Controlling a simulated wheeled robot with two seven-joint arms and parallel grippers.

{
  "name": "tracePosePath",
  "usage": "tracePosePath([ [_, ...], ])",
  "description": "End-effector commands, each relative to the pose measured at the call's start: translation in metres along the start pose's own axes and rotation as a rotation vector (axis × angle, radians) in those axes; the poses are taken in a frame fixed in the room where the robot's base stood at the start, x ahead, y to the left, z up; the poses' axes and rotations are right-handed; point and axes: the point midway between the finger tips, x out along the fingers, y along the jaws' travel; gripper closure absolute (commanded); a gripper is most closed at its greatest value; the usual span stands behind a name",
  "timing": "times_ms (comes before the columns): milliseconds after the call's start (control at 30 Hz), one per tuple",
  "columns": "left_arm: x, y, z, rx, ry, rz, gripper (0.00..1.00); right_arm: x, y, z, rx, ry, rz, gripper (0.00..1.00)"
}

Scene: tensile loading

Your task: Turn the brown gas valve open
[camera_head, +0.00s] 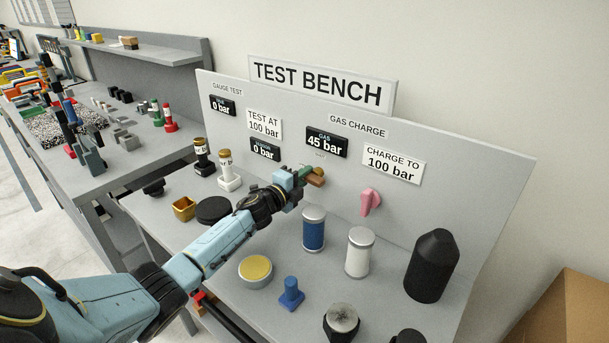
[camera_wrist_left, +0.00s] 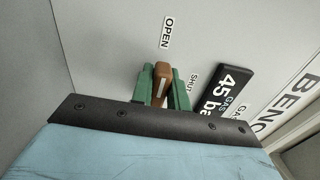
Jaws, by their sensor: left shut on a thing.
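The brown gas valve (camera_head: 317,179) sticks out from the upright panel below the gas display (camera_head: 326,142), which reads 45 bar. In the left wrist view, the valve handle (camera_wrist_left: 162,72) has a pale line on it and points toward the OPEN label (camera_wrist_left: 167,31). The SHUT label (camera_wrist_left: 190,78) is to its right. My left gripper (camera_head: 306,175) reaches the panel from the left. Its green fingers (camera_wrist_left: 163,88) are on both sides of the handle, shut on it. The lower part of the handle is hidden by the gripper body.
A pink knob (camera_head: 371,201) is on the panel to the right. Blue (camera_head: 313,229) and white (camera_head: 359,252) cylinders and a black pointed cylinder (camera_head: 432,265) stand on the bench. A yellow-topped disc (camera_head: 256,271) and a blue peg (camera_head: 291,295) are nearer, beside my left arm.

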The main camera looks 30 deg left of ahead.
Motion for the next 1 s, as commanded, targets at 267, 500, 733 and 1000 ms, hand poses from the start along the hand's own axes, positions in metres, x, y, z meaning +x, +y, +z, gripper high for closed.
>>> tracePosePath([
  [267, 0.0, 0.0014, -0.0002, -0.043, 0.0, 0.001, 1.0, -0.0008, -0.0001, -0.0001, 0.0, 0.0, 0.0, 0.62],
  [500, 0.0, 0.0016, -0.0004, -0.046, 0.0, 0.001, 1.0, -0.0008, -0.0001, -0.0001, 0.0, 0.0, 0.0, 0.62],
  [733, 0.0, 0.0015, -0.0004, -0.046, 0.0, 0.001, 0.69, -0.0008, -0.0001, -0.0001, 0.0, 0.0, 0.0, 0.62],
  [1000, 0.0, 0.0012, -0.0001, -0.043, 0.0, 0.001, 0.62, -0.0008, -0.0001, 0.0, 0.0, 0.0, 0.0, 0.62],
])
